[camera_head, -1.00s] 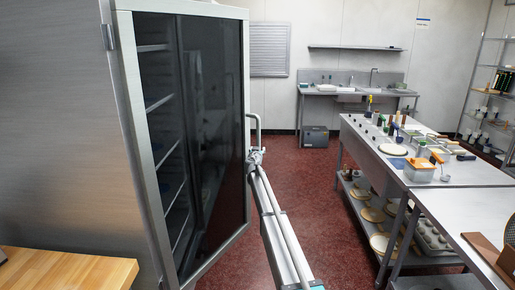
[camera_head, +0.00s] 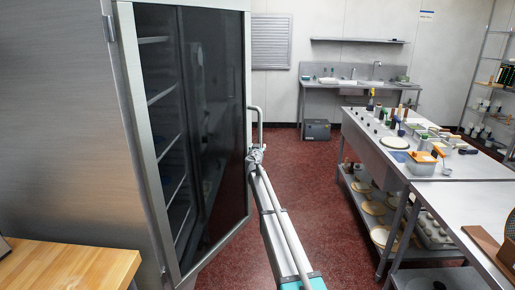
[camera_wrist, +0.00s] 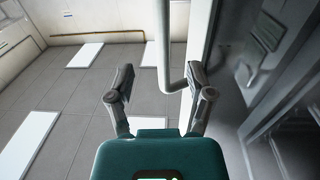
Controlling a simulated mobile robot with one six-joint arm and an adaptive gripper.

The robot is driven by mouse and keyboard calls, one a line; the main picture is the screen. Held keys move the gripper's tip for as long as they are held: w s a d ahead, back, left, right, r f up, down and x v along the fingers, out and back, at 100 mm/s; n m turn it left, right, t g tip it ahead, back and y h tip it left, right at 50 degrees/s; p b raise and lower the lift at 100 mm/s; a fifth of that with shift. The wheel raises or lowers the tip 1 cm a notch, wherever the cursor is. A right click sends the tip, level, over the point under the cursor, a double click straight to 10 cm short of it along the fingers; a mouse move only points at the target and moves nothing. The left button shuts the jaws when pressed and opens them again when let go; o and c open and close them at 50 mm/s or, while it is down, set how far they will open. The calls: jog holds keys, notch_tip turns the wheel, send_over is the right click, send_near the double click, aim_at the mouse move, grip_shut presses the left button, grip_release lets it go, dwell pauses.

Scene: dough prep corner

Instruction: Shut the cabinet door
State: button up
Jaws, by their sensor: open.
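The tall steel cabinet (camera_head: 60,130) fills the left of the head view. Its dark glass door (camera_head: 215,120) has a pale metal frame, with shelves showing behind the glass at the left. The head view does not make clear how far the door stands from the cabinet. A bar handle (camera_head: 260,118) is on the door's right edge. My gripper (camera_head: 256,156) is at the handle's lower end. In the wrist view my gripper (camera_wrist: 160,78) has its fingers spread, and the handle (camera_wrist: 163,40) bends down close by the right finger. Contact there is unclear.
A wooden worktop (camera_head: 70,270) is at the lower left. A long steel table (camera_head: 375,140) with dough tools stands at the right. A sink bench (camera_head: 345,85) is at the back wall, with a grey box (camera_head: 316,129) beneath. Red floor (camera_head: 340,235) is clear between cabinet and table.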

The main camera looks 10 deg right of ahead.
jog(key=shift+s, duration=0.1)
jog(key=s+d+f+m+g+h, duration=0.1)
jog(key=s+d+f+g, duration=0.2)
jog(key=s, duration=0.7)
jog(key=s+d+f+m+g, duration=0.1)
jog(key=s+f+g, duration=0.35)
jog(key=s, duration=0.65)
jog(key=s+d+f+g+h, duration=0.1)
jog(key=s+d+f+g, duration=0.25)
jog(key=s, duration=0.65)
jog(key=s+a+f+n+g+y, duration=0.1)
jog(key=s+a+f+g+y, duration=0.1)
jog(key=s, duration=0.8)
jog(key=s+a+f+n+g+y, duration=0.2)
jog(key=s+a, duration=0.3)
jog(key=s, duration=0.4)
jog(key=s+a+f+n+g+y, duration=0.2)
jog(key=s+a+f+y, duration=0.1)
jog(key=s, duration=0.7)
jog(key=shift+s+a+f, duration=0.3)
jog(key=shift+s+a, duration=0.05)
jog(key=shift+a, duration=0.05)
